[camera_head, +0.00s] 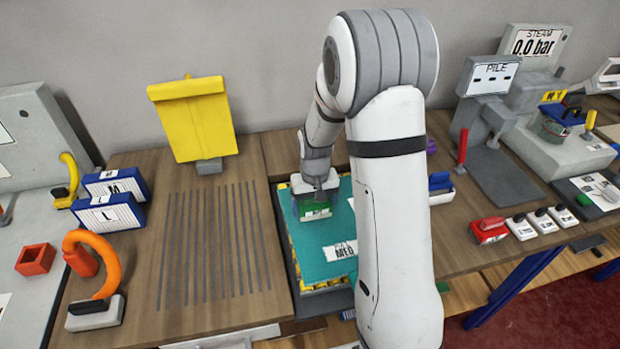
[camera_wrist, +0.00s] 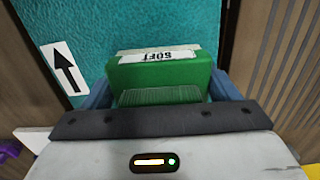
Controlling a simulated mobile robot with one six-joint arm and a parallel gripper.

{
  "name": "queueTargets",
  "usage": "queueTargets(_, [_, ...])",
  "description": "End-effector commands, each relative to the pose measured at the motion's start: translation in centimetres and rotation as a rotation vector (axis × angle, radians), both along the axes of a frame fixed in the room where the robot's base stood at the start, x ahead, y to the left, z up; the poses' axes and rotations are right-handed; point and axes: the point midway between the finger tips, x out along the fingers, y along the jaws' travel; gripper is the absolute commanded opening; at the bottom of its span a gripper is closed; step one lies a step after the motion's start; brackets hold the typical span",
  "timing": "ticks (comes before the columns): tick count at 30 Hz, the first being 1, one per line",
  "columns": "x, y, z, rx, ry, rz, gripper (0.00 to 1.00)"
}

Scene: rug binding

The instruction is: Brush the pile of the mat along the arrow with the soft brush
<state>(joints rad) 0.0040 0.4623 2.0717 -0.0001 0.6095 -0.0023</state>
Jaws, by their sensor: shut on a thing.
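The teal mat (camera_head: 318,262) lies on the wooden table in the middle of the head view, partly hidden behind my arm. In the wrist view the mat (camera_wrist: 160,25) fills the top middle. A white label with a black arrow (camera_wrist: 65,68) is at the mat's left edge in that view. My gripper (camera_head: 315,200) is over the mat's far left part. It is shut on a green brush (camera_wrist: 160,75) labelled SOFT, held between the two blue-grey fingers. The brush (camera_head: 317,211) is at the mat's surface; I cannot tell whether its bristles touch the pile.
Left are a slatted table area (camera_head: 215,245), blue-white boxes L and M (camera_head: 110,212), and an orange curved tool (camera_head: 92,265). A yellow board (camera_head: 195,120) stands behind. The PILE gauge (camera_head: 490,75) is right.

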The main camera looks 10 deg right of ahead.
Motion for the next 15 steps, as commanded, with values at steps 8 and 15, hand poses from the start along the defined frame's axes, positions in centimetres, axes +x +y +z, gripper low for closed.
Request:
queueTargets(8, [0.1,0.0,2.9,0.000,-0.003,0.000,0.60])
queueTargets(15, [0.1,0.0,4.9,0.000,-0.003,0.001,0.60])
